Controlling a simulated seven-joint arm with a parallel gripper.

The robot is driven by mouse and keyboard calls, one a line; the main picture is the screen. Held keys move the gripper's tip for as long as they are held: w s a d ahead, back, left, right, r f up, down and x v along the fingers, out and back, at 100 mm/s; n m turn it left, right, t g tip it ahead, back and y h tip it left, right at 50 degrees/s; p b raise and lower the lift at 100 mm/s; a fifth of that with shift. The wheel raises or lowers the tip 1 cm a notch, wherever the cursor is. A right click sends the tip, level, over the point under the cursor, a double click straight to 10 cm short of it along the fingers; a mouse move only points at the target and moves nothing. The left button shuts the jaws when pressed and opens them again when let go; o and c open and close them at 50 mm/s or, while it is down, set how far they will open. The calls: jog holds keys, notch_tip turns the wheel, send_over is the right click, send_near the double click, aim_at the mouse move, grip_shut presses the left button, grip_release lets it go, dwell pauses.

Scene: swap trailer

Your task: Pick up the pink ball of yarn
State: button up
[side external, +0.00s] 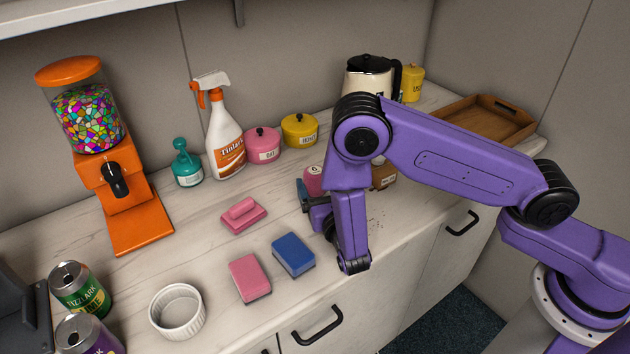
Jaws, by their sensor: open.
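A round pink thing (314,178) with a white label patch stands mid-counter, partly hidden behind my arm. I cannot tell whether it is the ball of yarn; no other round pink ball shows. My gripper (306,199) is low over the counter, just in front of and beside the round pink thing, mostly hidden by my purple arm link. Its jaws are open, and I see nothing held. Whether a finger touches the pink thing is unclear.
A pink scrubber (243,215), blue sponge (293,255) and pink sponge (250,277) lie left of my arm. Behind stand a spray bottle (224,140), pink canister (262,146) and yellow canister (299,130). A brown item (383,174) sits right. Bare counter shows near the front.

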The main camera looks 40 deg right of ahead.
aim_at(312, 165)
jog(key=shift+w+d+f, duration=0.2)
jog(key=shift+w+f, duration=0.1)
jog(key=shift+w, duration=0.1)
jog(key=shift+x, duration=3.3)
jog(key=shift+a+f, duration=0.15)
jog(key=shift+f, duration=0.05)
jog(key=c, duration=1.1)
